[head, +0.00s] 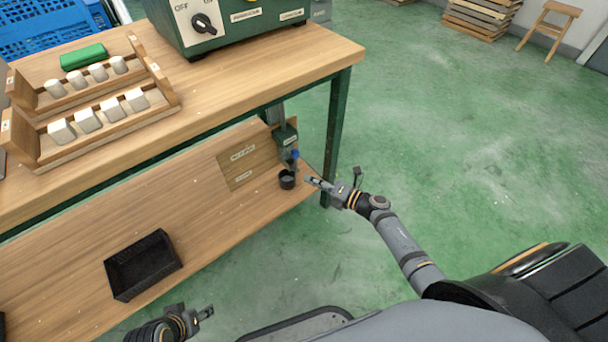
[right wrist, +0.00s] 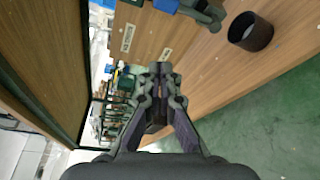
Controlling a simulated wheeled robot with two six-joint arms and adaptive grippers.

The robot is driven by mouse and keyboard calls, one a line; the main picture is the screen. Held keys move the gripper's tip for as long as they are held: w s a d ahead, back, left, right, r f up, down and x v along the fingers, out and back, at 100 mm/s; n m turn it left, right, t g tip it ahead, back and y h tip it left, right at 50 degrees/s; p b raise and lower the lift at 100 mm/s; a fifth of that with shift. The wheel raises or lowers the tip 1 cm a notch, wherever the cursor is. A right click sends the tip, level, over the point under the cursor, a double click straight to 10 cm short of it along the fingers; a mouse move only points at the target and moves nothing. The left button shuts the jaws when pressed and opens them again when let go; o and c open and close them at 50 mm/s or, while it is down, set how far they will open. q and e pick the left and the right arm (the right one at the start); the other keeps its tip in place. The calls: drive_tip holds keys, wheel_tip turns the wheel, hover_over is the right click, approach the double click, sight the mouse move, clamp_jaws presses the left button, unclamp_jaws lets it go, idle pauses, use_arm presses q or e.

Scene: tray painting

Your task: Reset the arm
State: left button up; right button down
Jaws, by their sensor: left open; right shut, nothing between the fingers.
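My right arm reaches in from the right in the head view. Its gripper (head: 312,182) is at the right end of the bench's lower shelf, close to a small dark cup (head: 287,179). In the right wrist view the fingers (right wrist: 160,72) are closed together with nothing between them, and the dark cup (right wrist: 250,32) stands apart at the upper right. My left gripper (head: 207,313) is low in the head view, in front of the lower shelf. It is open and empty.
The wooden bench (head: 215,95) carries racks of white blocks (head: 88,120), a green block (head: 83,56) and a green switch box (head: 225,22). The lower shelf (head: 70,255) holds a black tray (head: 142,265) and a green device with a blue part (head: 287,142).

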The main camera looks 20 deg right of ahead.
drive_tip(key=shift+r, duration=0.1)
